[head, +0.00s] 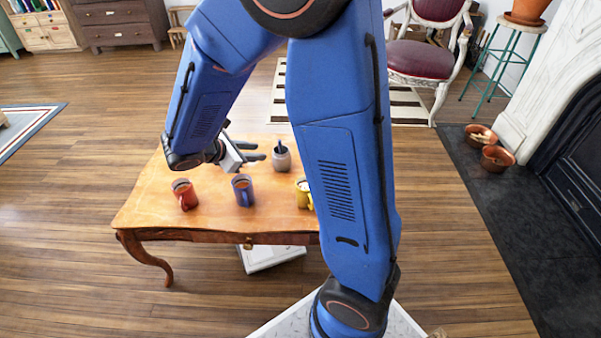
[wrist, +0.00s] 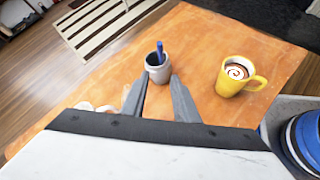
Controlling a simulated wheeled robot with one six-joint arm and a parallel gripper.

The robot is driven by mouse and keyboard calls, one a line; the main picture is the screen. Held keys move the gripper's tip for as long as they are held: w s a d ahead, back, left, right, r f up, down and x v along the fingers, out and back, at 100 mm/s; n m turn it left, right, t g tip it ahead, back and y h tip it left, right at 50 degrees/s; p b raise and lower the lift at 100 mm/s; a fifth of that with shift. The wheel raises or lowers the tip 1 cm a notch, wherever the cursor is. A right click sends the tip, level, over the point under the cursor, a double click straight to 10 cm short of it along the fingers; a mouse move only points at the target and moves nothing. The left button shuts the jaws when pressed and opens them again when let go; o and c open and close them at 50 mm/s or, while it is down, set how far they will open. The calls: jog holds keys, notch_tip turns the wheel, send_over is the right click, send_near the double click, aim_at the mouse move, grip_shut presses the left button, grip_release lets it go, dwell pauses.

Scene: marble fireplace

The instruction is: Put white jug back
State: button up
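A small pale grey jug (head: 281,160), the only thing in view like the white jug, stands upright on the wooden table (head: 150,208). A blue stick-like thing pokes out of it. It also shows in the wrist view (wrist: 157,70), just beyond my fingertips. My gripper (head: 256,151) is low over the table, to the left of the jug in the head view. In the wrist view my gripper (wrist: 157,85) is open, with its two fingers apart and nothing between them. The jug is roughly centred ahead of the gap; I cannot tell whether a fingertip touches it.
A red mug (head: 185,194), a blue-purple mug (head: 243,190) and a yellow mug (head: 302,193) stand along the near side of the table. The yellow mug (wrist: 235,77) is right of the jug in the wrist view. Pale shapes left of my gripper there are unclear.

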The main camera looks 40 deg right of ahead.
jog(key=s+d+r+m+g+y, duration=0.1)
jog(key=s+d+r+m+y, duration=0.2)
jog(key=s, duration=0.4)
jog(key=s+d+r+m+g+y, duration=0.1)
jog(key=s+r+m+y, duration=0.15)
jog(key=s+m, duration=0.4)
jog(key=s+a+r+m+t+y, duration=0.2)
jog(key=s+r+m, duration=0.1)
jog(key=s, duration=0.3)
jog(key=s+a+r+m+t+y, duration=0.1)
jog(key=s+a+r+m+y, duration=0.1)
jog(key=s, duration=0.4)
jog(key=r+m+y, duration=0.1)
jog(key=m, duration=0.1)
jog(key=shift+s+a+r+m+t, duration=0.15)
jog(key=shift+a+m+t, duration=0.05)
jog(key=shift+m+t, duration=0.2)
